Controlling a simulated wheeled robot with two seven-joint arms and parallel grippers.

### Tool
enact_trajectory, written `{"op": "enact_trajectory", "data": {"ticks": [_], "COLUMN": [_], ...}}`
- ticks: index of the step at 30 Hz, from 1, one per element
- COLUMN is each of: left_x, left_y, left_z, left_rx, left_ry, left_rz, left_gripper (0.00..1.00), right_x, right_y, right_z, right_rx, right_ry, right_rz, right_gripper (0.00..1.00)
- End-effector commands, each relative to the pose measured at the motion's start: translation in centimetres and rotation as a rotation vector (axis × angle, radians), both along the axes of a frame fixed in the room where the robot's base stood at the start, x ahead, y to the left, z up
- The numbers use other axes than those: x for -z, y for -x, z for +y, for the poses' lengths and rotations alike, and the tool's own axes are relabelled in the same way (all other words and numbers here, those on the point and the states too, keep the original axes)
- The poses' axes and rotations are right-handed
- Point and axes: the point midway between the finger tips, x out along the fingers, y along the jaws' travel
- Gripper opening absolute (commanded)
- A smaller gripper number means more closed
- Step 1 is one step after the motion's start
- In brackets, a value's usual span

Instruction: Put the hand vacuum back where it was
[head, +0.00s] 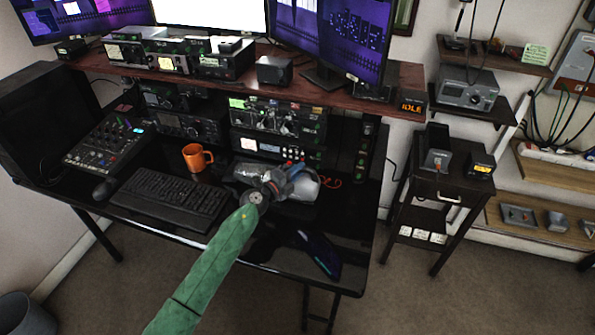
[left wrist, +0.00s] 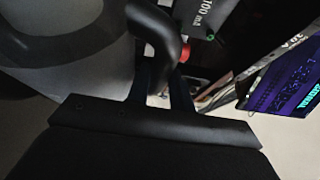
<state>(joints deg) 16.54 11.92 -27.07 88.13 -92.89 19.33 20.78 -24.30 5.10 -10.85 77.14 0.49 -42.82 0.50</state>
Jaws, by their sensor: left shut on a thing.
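The hand vacuum (head: 304,187) has a pale grey body, a clear grey nose pointing left and a dark handle. It is over the black desk, right of the orange mug; I cannot tell whether it touches the desktop. My left gripper (head: 274,188), at the end of the green arm, is shut on its handle. In the left wrist view the vacuum's grey body (left wrist: 75,75) fills the left side, and its dark curved handle with a red button runs between the fingers (left wrist: 165,92). The fingertips are partly hidden. My right gripper is not in view.
The orange mug (head: 197,157) and black keyboard (head: 170,198) are to the left, with a mixer (head: 108,142) beyond. Radio units (head: 277,120) stand behind, under the red-brown shelf (head: 215,84). A small dark side table (head: 445,185) stands right.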

Motion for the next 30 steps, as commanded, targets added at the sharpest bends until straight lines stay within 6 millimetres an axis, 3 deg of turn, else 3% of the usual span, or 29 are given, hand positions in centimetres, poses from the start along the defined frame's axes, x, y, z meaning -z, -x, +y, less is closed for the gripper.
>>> {"op": "enact_trajectory", "data": {"ticks": [3,4,7,23,30], "left_x": [0.0,0.2,0.2,0.2,0.5], "left_y": [-0.1,0.0,0.0,0.0,2.3], "left_z": [0.0,0.0,0.0,0.1,2.3], "left_rx": [0.000,0.000,0.000,0.000,0.000], "left_ry": [0.001,0.001,0.000,-0.002,-0.006], "left_rz": [-0.004,0.001,0.000,0.002,0.003], "left_gripper": [0.00,0.26,0.44,0.44,0.44], "right_x": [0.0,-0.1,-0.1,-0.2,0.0], "right_y": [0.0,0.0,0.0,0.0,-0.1], "right_z": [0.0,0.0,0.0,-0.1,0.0], "right_rx": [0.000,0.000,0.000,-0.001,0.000], "right_ry": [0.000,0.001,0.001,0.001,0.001], "right_rz": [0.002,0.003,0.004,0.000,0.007], "right_gripper": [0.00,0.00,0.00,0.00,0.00]}}
